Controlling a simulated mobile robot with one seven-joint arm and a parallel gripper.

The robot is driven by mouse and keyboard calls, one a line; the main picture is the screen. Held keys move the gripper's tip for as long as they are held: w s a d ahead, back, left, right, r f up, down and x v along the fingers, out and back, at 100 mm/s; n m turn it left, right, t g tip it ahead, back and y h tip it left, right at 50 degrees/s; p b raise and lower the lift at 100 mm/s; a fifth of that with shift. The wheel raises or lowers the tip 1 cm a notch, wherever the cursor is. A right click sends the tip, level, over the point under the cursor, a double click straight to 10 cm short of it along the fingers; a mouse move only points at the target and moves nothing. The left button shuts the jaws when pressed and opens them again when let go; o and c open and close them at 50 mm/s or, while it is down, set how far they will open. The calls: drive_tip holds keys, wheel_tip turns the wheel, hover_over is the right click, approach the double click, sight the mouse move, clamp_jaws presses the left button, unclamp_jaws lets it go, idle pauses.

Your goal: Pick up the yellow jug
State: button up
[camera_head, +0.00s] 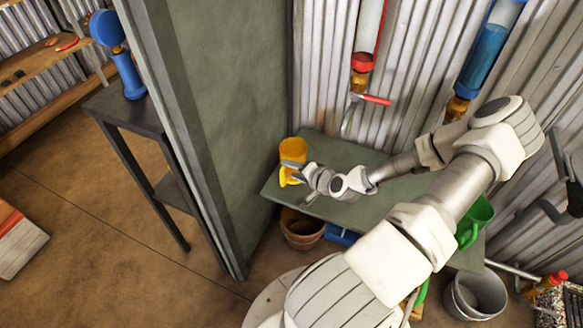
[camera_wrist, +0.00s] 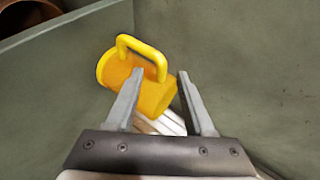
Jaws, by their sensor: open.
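The yellow jug (camera_head: 293,152) stands at the left end of a green bench (camera_head: 330,150), close to the green wall panel. In the wrist view the jug (camera_wrist: 155,97) lies just beyond my fingers, with its handle (camera_wrist: 140,48) toward the top. My gripper (camera_head: 297,178) is at the near side of the jug in the head view. The right finger is beside the jug. I cannot tell whether either finger touches it.
The green wall panel (camera_head: 222,110) rises left of the bench. A terracotta pot (camera_head: 302,230) and a blue object (camera_head: 341,236) are below the bench. A green container (camera_head: 476,219) is at the right. A red-handled tool (camera_head: 374,99) hangs behind.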

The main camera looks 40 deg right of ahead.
drive_tip(key=b+x, duration=0.1)
drive_tip(key=x, duration=0.4)
drive_tip(key=shift+d+r, duration=0.1)
drive_tip(key=shift+r, duration=0.05)
clamp_jaws()
idle(1.2)
